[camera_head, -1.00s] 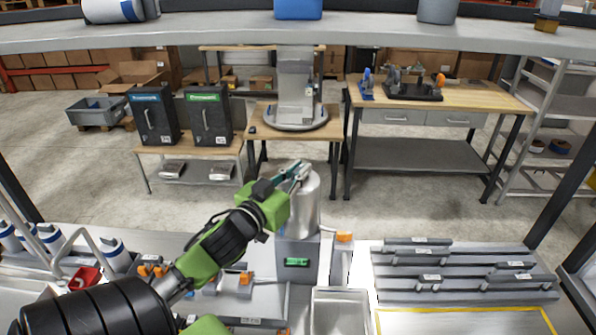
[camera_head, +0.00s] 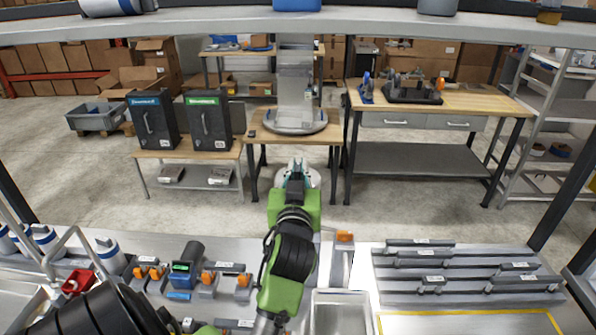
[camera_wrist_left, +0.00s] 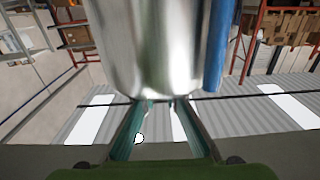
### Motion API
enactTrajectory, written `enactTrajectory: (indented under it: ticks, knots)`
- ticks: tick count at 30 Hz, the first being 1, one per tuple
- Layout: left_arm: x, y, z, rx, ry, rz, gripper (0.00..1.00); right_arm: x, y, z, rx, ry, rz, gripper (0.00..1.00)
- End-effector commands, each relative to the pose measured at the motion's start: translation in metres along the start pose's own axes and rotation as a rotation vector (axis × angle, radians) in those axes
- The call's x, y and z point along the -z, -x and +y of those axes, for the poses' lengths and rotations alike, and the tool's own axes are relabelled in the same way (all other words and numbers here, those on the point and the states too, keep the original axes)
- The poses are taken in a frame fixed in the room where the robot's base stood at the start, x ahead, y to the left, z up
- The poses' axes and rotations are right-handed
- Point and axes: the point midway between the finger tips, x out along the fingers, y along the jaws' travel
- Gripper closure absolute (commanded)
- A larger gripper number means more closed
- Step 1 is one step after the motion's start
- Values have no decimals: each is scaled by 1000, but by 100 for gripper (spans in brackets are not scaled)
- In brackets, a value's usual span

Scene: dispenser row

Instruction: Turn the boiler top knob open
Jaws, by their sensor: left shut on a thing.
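The boiler is a shiny metal cylinder. In the head view only a piece of its top (camera_head: 314,178) shows behind my left gripper (camera_head: 295,168), and my arm hides the rest. The left wrist view shows the cylinder (camera_wrist_left: 155,50) large, just beyond the fingertips of my left gripper (camera_wrist_left: 158,104). The fingers are shut on the boiler's top knob. The knob itself is hidden by the fingers, so its turn angle cannot be told. My right gripper is not in view.
Orange-handled valves (camera_head: 208,283) and a dark dispenser with a green display (camera_head: 187,262) stand left of my arm. An orange-topped post (camera_head: 343,245) is close on the right. A stepped grey rack (camera_head: 430,275) lies farther right. A shelf (camera_head: 400,28) crosses overhead.

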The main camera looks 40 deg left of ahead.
Motion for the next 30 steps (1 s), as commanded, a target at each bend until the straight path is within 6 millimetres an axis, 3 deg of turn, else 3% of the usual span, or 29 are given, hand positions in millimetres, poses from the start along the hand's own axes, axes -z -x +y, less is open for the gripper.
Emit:
enactTrajectory:
  ticks: [13, 15, 16, 26, 30]
  knots:
    - [2, 0, 0, 8, 0, 6, 100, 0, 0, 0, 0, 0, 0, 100]
    - [2, 0, 0, 8, 0, 5, 74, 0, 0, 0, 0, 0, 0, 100]
    - [2, 0, 0, 8, 0, 5, 73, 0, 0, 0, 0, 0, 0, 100]
    - [2, 0, 0, 8, 1, 3, 73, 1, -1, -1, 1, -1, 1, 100]
    - [16, -1, 0, 8, 4, 7, 73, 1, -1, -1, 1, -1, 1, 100]
